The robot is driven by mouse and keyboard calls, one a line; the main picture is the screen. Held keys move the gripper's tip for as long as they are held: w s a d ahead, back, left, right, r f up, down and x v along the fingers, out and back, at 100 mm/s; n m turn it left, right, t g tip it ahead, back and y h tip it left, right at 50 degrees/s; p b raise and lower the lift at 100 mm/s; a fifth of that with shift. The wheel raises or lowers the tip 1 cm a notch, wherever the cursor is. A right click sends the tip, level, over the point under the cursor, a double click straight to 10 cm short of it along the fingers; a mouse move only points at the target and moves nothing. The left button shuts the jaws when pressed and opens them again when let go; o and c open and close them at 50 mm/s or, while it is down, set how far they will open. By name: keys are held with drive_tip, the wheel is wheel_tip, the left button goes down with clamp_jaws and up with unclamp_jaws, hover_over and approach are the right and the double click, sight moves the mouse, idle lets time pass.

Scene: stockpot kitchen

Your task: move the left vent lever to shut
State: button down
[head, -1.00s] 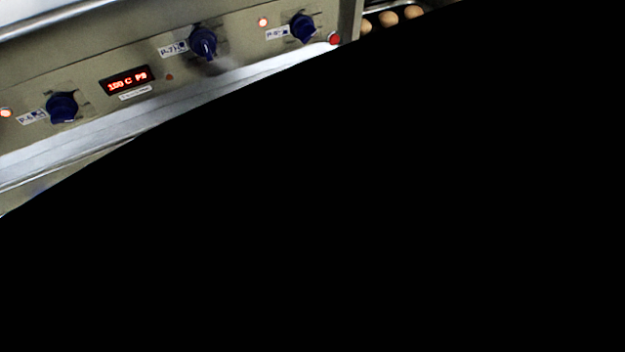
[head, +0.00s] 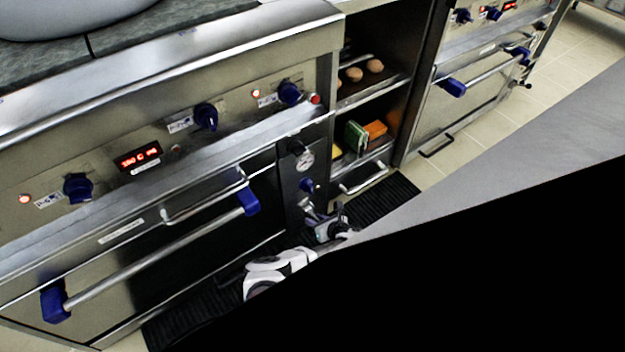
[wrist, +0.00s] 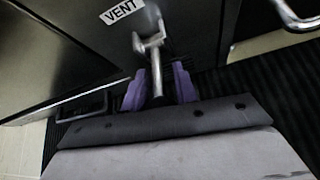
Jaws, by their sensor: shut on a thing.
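The left vent lever (wrist: 152,43) is a light metal handle below a white VENT label (wrist: 121,11) in the wrist view. Its bar runs down between the purple fingers of my gripper (wrist: 158,86), which is shut on it. In the head view my gripper (head: 331,228) is at the lower part of the narrow dark panel (head: 290,190) right of the left oven door. The lever is small there and partly hidden by the gripper, so its exact angle is hard to tell.
The oven door's bar handle (head: 160,262) is to the left. A black mat (head: 385,203) lies on the floor.

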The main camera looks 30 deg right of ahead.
drive_tip(key=shift+s+a+r+g+p, duration=0.1)
drive_tip(key=shift+r+g+p, duration=0.4)
drive_tip(key=shift+p, duration=0.1)
drive_tip(key=shift+r+g+p, duration=0.1)
drive_tip(key=shift+g+p, duration=0.7)
drive_tip(key=shift+p, duration=0.15)
drive_tip(key=shift+r+p, duration=0.15)
drive_tip(key=shift+p, duration=0.25)
drive_tip(key=c, duration=1.1)
unclamp_jaws()
drive_tip(key=shift+w, duration=0.2)
drive_tip(key=shift+c, duration=0.2)
drive_tip(key=shift+r, duration=0.1)
drive_tip(key=p+v, duration=0.5)
drive_tip(key=v, duration=0.8)
drive_tip(key=shift+s+p, duration=0.3)
drive_tip(key=shift+s, duration=0.05)
drive_tip(key=shift+r, duration=0.15)
